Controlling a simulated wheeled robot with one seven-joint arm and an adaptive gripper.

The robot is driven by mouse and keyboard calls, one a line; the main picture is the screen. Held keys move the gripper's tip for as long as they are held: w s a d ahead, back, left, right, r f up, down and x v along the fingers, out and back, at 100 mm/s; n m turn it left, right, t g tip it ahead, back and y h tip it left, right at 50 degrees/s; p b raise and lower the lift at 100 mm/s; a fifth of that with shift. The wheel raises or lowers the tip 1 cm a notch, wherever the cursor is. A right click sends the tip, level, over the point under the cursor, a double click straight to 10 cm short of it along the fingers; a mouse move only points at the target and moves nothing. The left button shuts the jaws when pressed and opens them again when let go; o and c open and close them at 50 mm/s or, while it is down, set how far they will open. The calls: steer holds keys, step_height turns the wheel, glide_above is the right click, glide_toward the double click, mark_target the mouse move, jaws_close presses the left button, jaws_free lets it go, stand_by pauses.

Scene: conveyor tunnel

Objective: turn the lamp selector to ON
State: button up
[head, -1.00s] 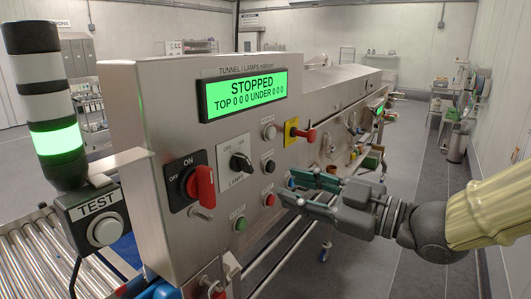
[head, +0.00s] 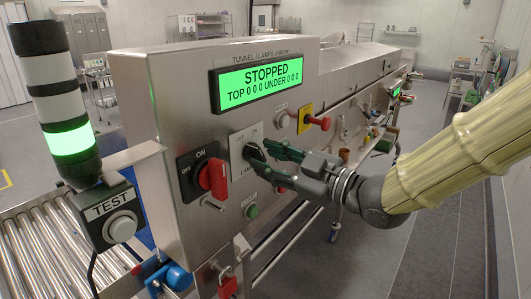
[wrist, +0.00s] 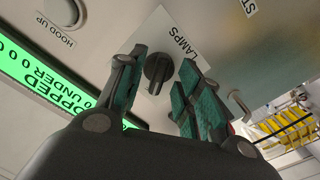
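The lamp selector (head: 248,151) is a black knob on a white plate marked LAMPS, on the steel panel under the green display. In the head view my gripper (head: 264,153) is at the plate and its fingers partly cover the knob and labels. In the wrist view the selector (wrist: 158,70) lies between the two green-padded fingers of my gripper (wrist: 160,72). The fingers are open, with a gap on each side of the knob. I cannot tell clearly which label the knob points at.
A red rotary switch (head: 217,177) sits just left of the selector. A green button (head: 251,211) is below it. A red knob on a yellow plate (head: 318,122) is to the right. The display (head: 258,85) reads STOPPED. A TEST button box (head: 112,215) stands at the left.

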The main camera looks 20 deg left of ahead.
steer(key=shift+w+a, duration=0.2)
steer(key=shift+a, duration=0.45)
jaws_close()
steer(key=shift+m, duration=0.3)
steer(key=m+p, duration=0.1)
steer(key=m, duration=0.4)
steer(key=shift+r+m+p, duration=0.1)
steer(key=shift+m+p, duration=0.2)
steer(key=shift+p, duration=0.05)
steer(key=m+p, duration=0.1)
steer(key=m, duration=0.4)
steer(key=shift+s+m, duration=0.15)
steer(key=shift+m, duration=0.15)
